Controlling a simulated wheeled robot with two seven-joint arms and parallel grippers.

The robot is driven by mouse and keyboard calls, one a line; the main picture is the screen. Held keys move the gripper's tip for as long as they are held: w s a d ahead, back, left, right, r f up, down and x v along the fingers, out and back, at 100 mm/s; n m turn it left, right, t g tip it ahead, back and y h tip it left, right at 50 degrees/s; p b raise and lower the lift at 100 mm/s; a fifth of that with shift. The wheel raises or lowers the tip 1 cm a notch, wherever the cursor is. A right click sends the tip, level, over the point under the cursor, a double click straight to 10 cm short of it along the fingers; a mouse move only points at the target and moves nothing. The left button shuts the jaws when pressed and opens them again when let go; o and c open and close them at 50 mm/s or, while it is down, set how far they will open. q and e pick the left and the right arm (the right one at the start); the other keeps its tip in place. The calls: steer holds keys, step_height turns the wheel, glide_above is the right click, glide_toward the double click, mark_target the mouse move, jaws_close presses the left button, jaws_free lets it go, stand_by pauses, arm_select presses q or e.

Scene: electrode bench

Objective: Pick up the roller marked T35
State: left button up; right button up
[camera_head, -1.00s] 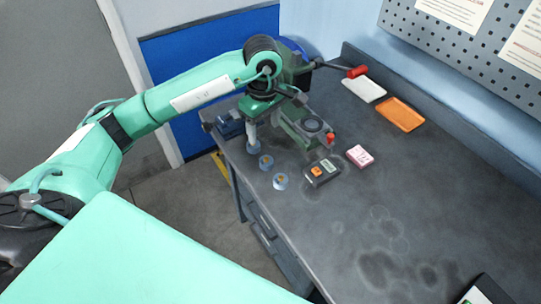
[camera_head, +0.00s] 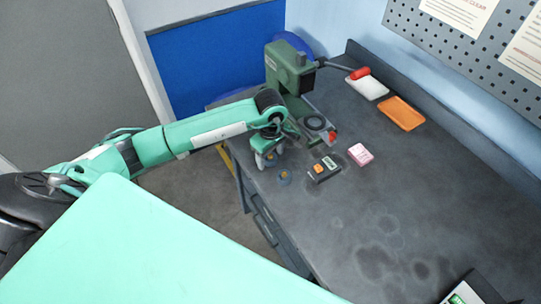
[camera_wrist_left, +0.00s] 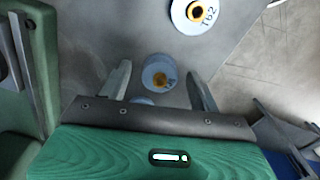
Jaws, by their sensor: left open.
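My left gripper (camera_head: 266,160) is open over the small rollers near the bench's left edge. In the left wrist view the open fingers (camera_wrist_left: 158,74) point toward a blue-grey roller (camera_wrist_left: 149,73) with an orange centre, which shows between them; its marking is not readable. A roller marked T62 (camera_wrist_left: 181,8) lies beyond the fingertips. A third roller (camera_wrist_left: 142,101) is mostly hidden by the gripper body. In the head view one roller (camera_head: 284,178) shows just right of the gripper; the others are partly covered by it. I cannot read T35 on any roller. My right gripper is not in view.
A black box with an orange button (camera_head: 318,169), a pink block (camera_head: 360,154), a white tray (camera_head: 370,88) and an orange tray (camera_head: 402,114) lie to the right. The bench front is mostly clear.

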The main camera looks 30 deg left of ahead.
mark_target(270, 155)
arm_select(q)
steer(key=shift+f, duration=0.2)
steer(key=c, duration=1.1)
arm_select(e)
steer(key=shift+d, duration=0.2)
